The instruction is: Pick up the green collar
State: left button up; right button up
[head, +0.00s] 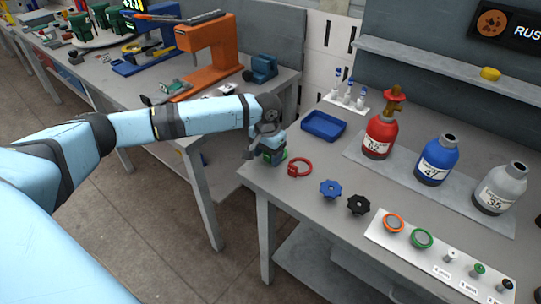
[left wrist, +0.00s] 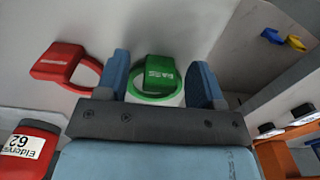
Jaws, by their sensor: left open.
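The green collar (left wrist: 158,76) lies on the grey table in the left wrist view, a ring with a raised, lettered block. My left gripper (left wrist: 160,88) is open, with one finger on each side of the collar and a visible gap to each finger. In the head view the left gripper (head: 266,155) points down at the table's near left corner. It hides most of the green collar (head: 283,155) there. The red collar (head: 300,168) lies just right of the gripper; it also shows in the left wrist view (left wrist: 68,65). My right gripper is not in view.
A blue tray (head: 323,126) stands behind the red collar. A red cylinder (head: 379,137), a blue cylinder (head: 437,160) and a grey cylinder (head: 499,190) stand to the right.

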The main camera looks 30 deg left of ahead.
pick_arm(q)
jog(key=c, duration=1)
jog(key=shift+r, duration=0.15)
